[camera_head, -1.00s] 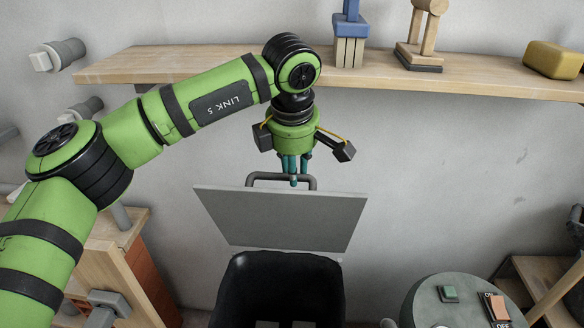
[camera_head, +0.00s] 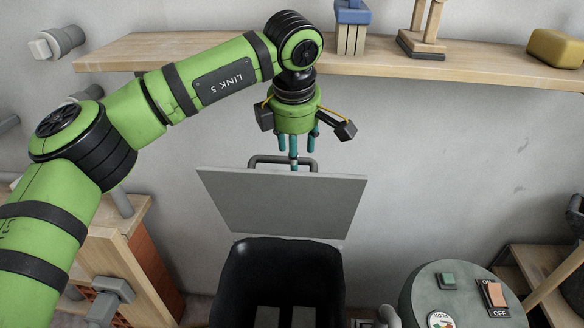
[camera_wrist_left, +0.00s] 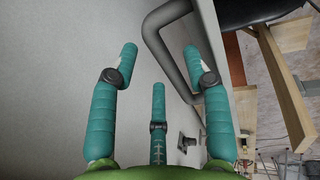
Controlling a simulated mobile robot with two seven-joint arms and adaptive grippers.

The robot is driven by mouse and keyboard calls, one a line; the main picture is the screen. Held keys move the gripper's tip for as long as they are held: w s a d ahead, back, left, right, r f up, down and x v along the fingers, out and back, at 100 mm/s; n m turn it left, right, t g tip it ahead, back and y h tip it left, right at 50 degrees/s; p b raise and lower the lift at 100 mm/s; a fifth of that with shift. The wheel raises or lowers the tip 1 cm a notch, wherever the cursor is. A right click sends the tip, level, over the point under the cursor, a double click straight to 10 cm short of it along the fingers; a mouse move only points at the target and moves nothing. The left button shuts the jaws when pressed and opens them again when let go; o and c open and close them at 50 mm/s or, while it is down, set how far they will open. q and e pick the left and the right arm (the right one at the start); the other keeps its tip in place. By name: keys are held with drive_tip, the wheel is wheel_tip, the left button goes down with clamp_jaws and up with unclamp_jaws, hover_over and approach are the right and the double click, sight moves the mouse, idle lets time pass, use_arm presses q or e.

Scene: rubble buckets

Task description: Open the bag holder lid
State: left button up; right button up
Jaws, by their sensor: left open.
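The bag holder is a black open-topped bin (camera_head: 240,280) at the bottom middle of the head view. Its lid is a flat grey panel (camera_head: 285,205) raised above the opening, with a dark grey bar handle (camera_head: 262,160) along its top edge. My left gripper (camera_head: 297,158) points down at the handle with its teal fingers spread. In the left wrist view the handle (camera_wrist_left: 168,45) passes between the open fingers, nearer the right one. Whether a finger touches it I cannot tell. My right gripper is not in view.
A wooden wall shelf (camera_head: 470,72) behind the gripper holds a brush, a wooden stand and a yellow block. A round grey-green drum (camera_head: 425,290) with switches stands right of the bin. A wooden bench (camera_head: 100,240) is at left.

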use_arm(q)
drive_tip(key=s, duration=1.2)
drive_tip(key=shift+a+r, duration=0.1)
drive_tip(key=shift+r, duration=0.1)
wheel_tip(320, 180, up, 4)
drive_tip(key=p, duration=0.3)
hover_over(267, 172)
drive_tip(key=shift+r, duration=0.2)
drive_tip(key=p+x, duration=0.1)
drive_tip(key=x, duration=0.6)
drive_tip(key=shift+a+p, duration=0.1)
drive_tip(key=shift+p, duration=0.3)
drive_tip(key=shift+r, duration=0.1)
clamp_jaws()
